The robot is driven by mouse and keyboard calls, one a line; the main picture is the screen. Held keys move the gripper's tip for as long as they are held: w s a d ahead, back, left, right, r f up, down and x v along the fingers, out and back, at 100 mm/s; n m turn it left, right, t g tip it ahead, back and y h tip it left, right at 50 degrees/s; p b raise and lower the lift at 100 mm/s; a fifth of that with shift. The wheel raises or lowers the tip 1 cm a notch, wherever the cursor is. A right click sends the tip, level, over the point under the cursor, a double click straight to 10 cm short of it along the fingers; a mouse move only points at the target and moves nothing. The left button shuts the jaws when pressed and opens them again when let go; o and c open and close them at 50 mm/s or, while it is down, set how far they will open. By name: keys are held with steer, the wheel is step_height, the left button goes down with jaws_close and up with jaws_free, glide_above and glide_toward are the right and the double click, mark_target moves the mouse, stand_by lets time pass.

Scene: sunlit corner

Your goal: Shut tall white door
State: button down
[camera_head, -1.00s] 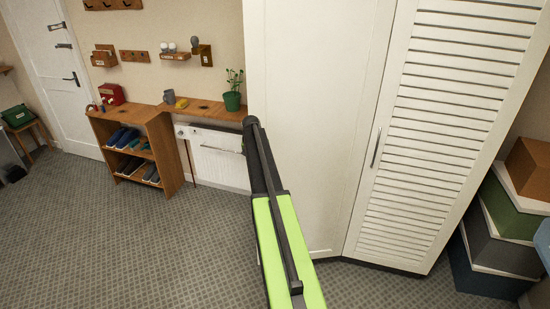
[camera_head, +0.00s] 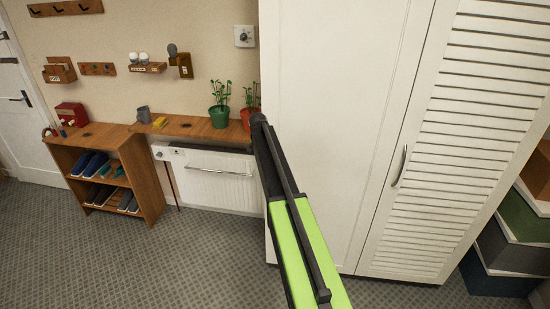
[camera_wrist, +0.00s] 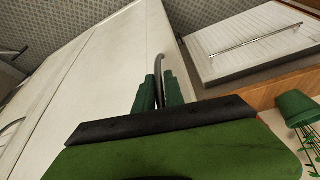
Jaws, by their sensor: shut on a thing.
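The tall white door appears to be the plain panel (camera_head: 330,110) on the left of a white wardrobe, beside a louvred door (camera_head: 465,130). In the wrist view, the plain panel (camera_wrist: 95,85) runs from the lower left to the upper middle. My gripper (camera_wrist: 159,90) is shut on a grey curved handle (camera_wrist: 160,64) near this panel's right edge. In the head view, my gripper (camera_head: 258,120) is at the panel's left edge, and the handle cannot be made out. How far the panel stands open is not clear.
A white radiator (camera_head: 215,182) sits under a wooden shelf (camera_head: 190,128) with a green-potted plant (camera_head: 219,115) and a red-potted plant (camera_head: 247,117), close to my gripper. A shoe rack (camera_head: 125,185) stands left. Boxes (camera_head: 510,240) stack at right. The carpet (camera_head: 190,265) in front is clear.

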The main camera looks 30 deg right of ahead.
steer(key=shift+w+d+r, duration=0.2)
steer(key=shift+w+d, duration=0.15)
steer(key=shift+w, duration=0.1)
steer(key=c, duration=1.7)
jaws_free()
steer(key=shift+w, duration=0.1)
steer(key=shift+f, duration=0.1)
steer(key=p+v, duration=1.6)
steer(key=v, duration=0.1)
steer(key=shift+s, duration=0.25)
